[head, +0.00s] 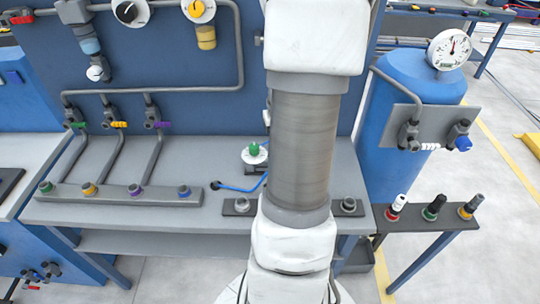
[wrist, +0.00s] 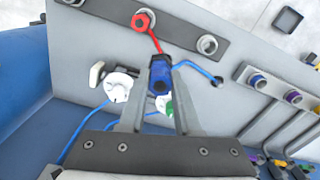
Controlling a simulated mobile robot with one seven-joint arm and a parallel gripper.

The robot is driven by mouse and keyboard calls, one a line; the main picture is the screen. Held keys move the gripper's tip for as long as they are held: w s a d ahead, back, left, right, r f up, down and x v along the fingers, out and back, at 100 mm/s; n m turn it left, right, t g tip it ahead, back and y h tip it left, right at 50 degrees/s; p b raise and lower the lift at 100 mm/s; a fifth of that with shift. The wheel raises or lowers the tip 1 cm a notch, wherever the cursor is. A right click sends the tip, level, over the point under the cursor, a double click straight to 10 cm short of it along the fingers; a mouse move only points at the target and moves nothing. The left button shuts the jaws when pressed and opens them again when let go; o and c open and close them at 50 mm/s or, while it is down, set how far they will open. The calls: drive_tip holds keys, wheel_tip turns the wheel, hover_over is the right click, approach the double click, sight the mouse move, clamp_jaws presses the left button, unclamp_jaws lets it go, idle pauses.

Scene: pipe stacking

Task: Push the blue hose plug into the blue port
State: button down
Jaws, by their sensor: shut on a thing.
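The blue hose plug (wrist: 160,78) is between the two fingers of my gripper (wrist: 161,66) in the wrist view, and the gripper is shut on it. Its blue hose (wrist: 197,70) runs right to a dark hole in the bench; part of this hose (head: 240,188) also shows in the head view. The blue port (head: 184,190) is at the right end of the manifold in the head view. It shows as a blue-ringed port (wrist: 257,81) in the wrist view, right of the plug and apart from it. My arm hides the gripper in the head view.
A red plug (wrist: 143,20) sits on a two-port bracket beside a bare port (wrist: 207,44). A white fitting (wrist: 118,87) is left of the plug. Grey pipes (head: 113,154) stand behind the manifold (head: 110,195). A blue tank (head: 412,75) stands right.

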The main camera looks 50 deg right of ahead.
idle(0.3)
drive_tip(key=shift+r+p, duration=3.25)
drive_tip(key=shift+r, duration=0.85)
drive_tip(key=shift+f, duration=0.1)
